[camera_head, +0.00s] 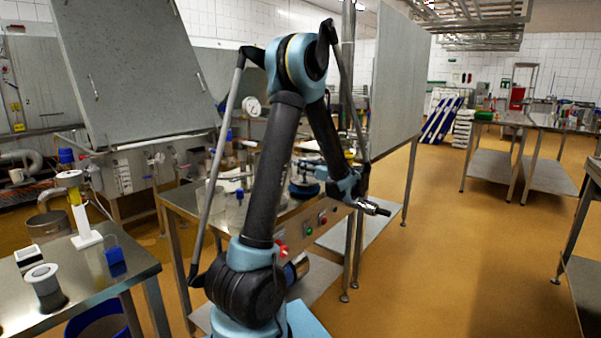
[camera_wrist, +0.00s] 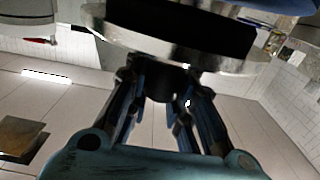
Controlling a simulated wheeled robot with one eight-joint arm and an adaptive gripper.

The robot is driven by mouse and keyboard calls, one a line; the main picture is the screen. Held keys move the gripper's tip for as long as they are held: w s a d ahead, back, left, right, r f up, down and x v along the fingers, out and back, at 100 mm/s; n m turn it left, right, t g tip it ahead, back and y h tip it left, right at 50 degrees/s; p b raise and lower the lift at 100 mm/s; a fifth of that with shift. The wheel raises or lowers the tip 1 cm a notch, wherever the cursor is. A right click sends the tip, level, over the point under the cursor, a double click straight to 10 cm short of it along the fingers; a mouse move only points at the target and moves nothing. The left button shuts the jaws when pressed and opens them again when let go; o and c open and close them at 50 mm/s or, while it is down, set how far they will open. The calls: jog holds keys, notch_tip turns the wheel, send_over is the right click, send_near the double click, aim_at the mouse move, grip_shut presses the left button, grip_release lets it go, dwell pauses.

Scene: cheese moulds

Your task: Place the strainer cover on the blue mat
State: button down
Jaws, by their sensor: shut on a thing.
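The strainer cover (camera_wrist: 150,36) fills the top of the wrist view as a wide disc with a shiny pale rim and dark centre. A dark knob (camera_wrist: 162,84) joins it, and my gripper (camera_wrist: 165,88) is shut on this knob with a finger on each side. A strip of blue (camera_wrist: 285,5) shows behind the cover at the upper right; I cannot tell whether it is the mat. In the head view a round blue piece (camera_head: 303,193) is on the middle table beside my wrist, perhaps the blue mat. My arm partly hides that area, and the gripper's fingers are not clear there.
The middle steel table (camera_head: 180,200) holds several small vessels and has a panel with buttons on its front. A side table (camera_head: 80,290) with a white stand (camera_head: 85,238) is at the left. A grey upright panel (camera_head: 400,80) stands behind. Open floor (camera_head: 450,250) lies right.

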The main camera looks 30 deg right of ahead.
jog(key=shift+f, duration=0.55)
jog(key=shift+f, duration=0.1)
jog(key=c, duration=1.3)
grip_release()
jog(key=shift+c, duration=0.2)
jog(key=v, duration=1.2)
